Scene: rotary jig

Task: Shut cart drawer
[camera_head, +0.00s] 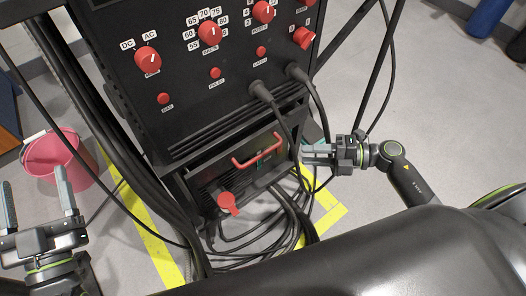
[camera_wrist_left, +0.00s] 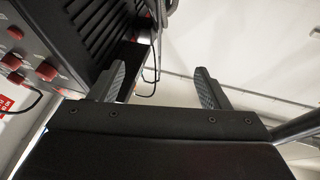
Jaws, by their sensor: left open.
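The cart's drawer (camera_head: 225,182) is the black unit low on the cart, under the control panel, with a red bar handle (camera_head: 258,150). It appears to stand out from the cart body, but how far is unclear. My right gripper (camera_head: 306,153) is just right of the drawer and handle, fingers pointing left; I cannot tell whether it touches the drawer or how far apart its fingers are. My left gripper (camera_head: 36,196) is open and empty at the far left, away from the drawer. Its spread fingers also show in the left wrist view (camera_wrist_left: 161,85).
The black cart (camera_head: 185,95) carries red knobs and plugged-in cables. A red round part (camera_head: 228,203) sits below the drawer front. Black cables (camera_head: 270,235) lie looped on the floor by yellow tape (camera_head: 150,225). A pink bucket (camera_head: 55,160) stands at left.

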